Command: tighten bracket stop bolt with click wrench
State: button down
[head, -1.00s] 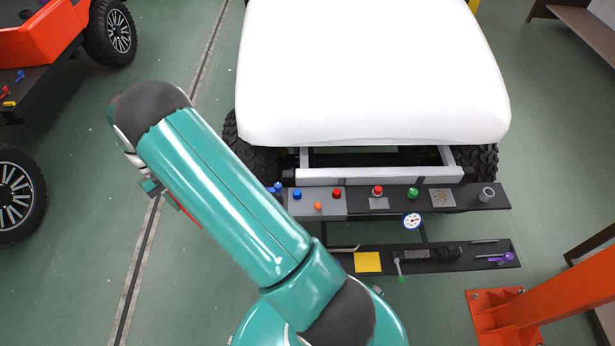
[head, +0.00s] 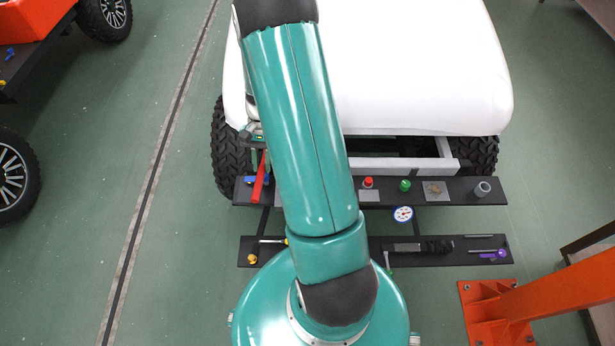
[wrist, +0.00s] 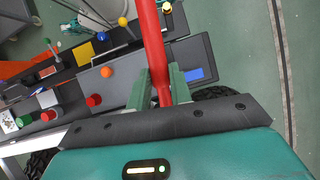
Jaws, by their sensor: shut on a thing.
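My gripper (wrist: 161,88) is shut on a long red bar (wrist: 152,35), which is likely the click wrench; its green fingers lie on both sides of the bar. In the head view the red bar (head: 260,178) hangs at a slant above the left end of the upper black shelf (head: 330,192), beside my arm. My gripper (head: 258,150) shows there only in part behind the arm. I cannot make out the bracket stop bolt in either view. The bar's far end runs out of the wrist view, so I cannot tell what it touches.
A white-covered cart (head: 430,70) stands behind the shelf. The upper shelf carries a red knob (head: 367,182), a green knob (head: 404,185) and a grey cup (head: 482,188). The lower shelf holds a black-gripped tool (head: 430,247). An orange post (head: 560,280) stands at right; open floor lies left.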

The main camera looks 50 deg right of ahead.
jog(key=s+d+m+t+y, duration=0.1)
jog(key=s+d+m+t, duration=0.2)
jog(key=s+m, duration=0.4)
jog(key=s+d, duration=0.1)
jog(key=s, duration=0.5)
jog(key=shift+m, duration=0.4)
jog(key=shift+d+r, duration=0.1)
jog(key=shift+f, duration=2.3)
jog(key=shift+f, duration=1.1)
jog(key=shift+f, duration=0.1)
jog(key=shift+f, duration=0.1)
